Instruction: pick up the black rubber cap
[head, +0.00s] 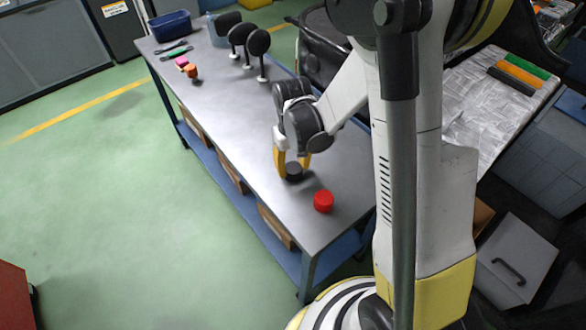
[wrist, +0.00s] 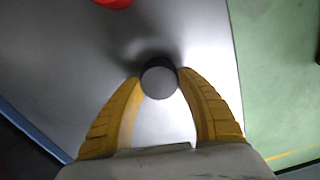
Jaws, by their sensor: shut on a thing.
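The black rubber cap (head: 293,169) is a short dark round piece near the front end of the grey workbench (head: 240,140). In the wrist view the cap (wrist: 159,79) shows a grey round top and a dark side, between the two yellow fingertips. My gripper (head: 292,165) has its yellow fingers around the cap, and it also shows in the wrist view (wrist: 158,84). The fingers are shut on the cap from both sides. I cannot tell whether the cap touches the bench or is slightly above it.
A red round piece (head: 323,201) stands on the bench close by, nearer the front end. Farther back are black round-headed pieces on stands (head: 258,45), small coloured pieces (head: 190,70) and a blue bin (head: 171,26). Bare bench lies left of my gripper.

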